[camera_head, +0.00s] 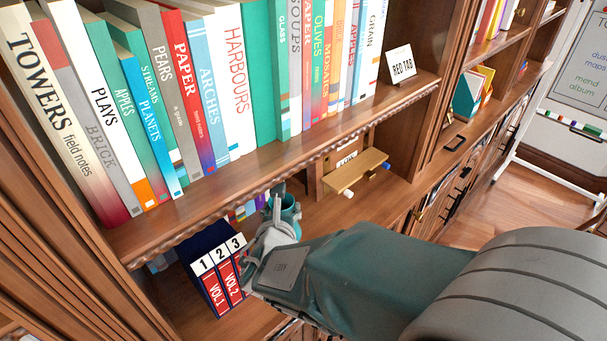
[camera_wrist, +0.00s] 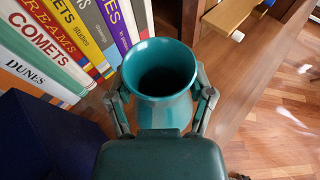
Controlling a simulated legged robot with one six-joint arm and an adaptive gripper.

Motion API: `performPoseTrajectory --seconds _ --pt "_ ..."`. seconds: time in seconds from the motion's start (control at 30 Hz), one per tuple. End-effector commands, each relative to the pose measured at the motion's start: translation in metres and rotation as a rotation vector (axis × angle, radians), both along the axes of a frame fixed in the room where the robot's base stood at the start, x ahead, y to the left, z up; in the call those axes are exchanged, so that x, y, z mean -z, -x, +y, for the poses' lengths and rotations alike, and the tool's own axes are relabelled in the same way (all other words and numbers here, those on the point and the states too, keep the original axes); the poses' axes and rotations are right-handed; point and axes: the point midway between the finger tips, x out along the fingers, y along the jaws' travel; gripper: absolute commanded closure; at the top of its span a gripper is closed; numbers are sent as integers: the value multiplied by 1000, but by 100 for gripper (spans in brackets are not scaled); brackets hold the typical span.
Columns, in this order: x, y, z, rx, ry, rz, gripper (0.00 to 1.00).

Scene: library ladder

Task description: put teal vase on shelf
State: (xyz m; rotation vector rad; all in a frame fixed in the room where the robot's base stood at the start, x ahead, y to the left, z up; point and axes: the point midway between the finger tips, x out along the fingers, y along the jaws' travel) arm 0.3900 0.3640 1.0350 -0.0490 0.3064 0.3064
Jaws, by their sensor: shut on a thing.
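The teal vase (camera_wrist: 160,72) is upright between the two fingers of my gripper (camera_wrist: 163,100) in the wrist view, its round mouth facing the camera. My gripper is shut on it, one finger against each side. In the head view the vase (camera_head: 291,211) shows only in part behind my gripper (camera_head: 277,222). It is at the lower shelf (camera_head: 318,222), under the upper book shelf. Whether its base touches the shelf is hidden by my gripper and arm.
Volumes in a dark blue slipcase (camera_head: 212,272) stand left of my gripper. A row of books (camera_wrist: 75,40) stands behind the vase. A wooden stand (camera_head: 355,172) is to the right. The upper shelf edge (camera_head: 285,155) overhangs. Bare shelf shows between vase and stand.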

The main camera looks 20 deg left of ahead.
Motion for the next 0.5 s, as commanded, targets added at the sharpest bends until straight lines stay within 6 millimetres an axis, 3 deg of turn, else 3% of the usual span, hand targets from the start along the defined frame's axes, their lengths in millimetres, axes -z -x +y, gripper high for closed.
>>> performPoseTrajectory --seconds 0.2,0.4,0.5 --pt "-1 -44 12 3 -2 -2 92" --pt "-1 -63 17 4 -2 -1 92" --pt "17 -63 18 0 3 3 92"
